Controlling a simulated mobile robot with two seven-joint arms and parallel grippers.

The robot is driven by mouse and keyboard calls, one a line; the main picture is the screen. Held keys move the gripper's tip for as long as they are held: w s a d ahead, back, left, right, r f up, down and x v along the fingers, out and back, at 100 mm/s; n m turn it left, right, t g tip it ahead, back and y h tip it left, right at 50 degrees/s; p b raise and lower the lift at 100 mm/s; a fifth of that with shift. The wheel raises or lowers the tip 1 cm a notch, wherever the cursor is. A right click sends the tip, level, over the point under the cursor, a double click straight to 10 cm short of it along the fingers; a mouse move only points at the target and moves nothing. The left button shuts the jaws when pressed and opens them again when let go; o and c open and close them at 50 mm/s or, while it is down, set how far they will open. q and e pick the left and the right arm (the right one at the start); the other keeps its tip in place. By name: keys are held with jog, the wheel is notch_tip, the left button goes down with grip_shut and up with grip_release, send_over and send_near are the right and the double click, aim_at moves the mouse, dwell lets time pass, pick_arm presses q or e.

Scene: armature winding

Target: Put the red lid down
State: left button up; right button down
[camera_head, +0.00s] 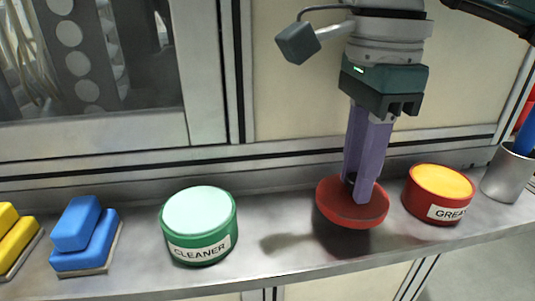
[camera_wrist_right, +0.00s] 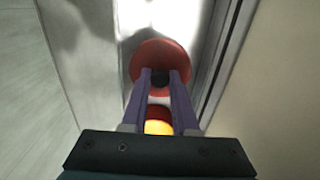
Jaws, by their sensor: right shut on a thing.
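The red lid (camera_head: 338,207) is a round disc with a dark knob at its centre. My right gripper (camera_head: 362,190) comes down from above and is shut on the lid's knob. The lid looks slightly tilted and held above the metal shelf, with a dark shadow under it. In the right wrist view the lid (camera_wrist_right: 158,57) shows beyond the purple fingers (camera_wrist_right: 160,82), with the dark knob between them. The red grease tin (camera_head: 437,197), with its orange-yellow top uncovered, stands just right of the lid. My left gripper is not in view.
The shelf (camera_head: 285,262) has bare room between the lid and the green cleaner tin (camera_head: 198,226). Blue blocks (camera_head: 84,238) and yellow blocks (camera_head: 15,240) lie at the left. A grey metal cup (camera_head: 507,174) stands at the right. A wall rises behind.

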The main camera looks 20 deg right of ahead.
notch_tip(320, 180, down, 4)
jog(key=shift+r, duration=0.25)
jog(key=shift+f, duration=0.2)
jog(key=c, duration=0.7)
grip_release()
jog(key=shift+r, duration=0.1)
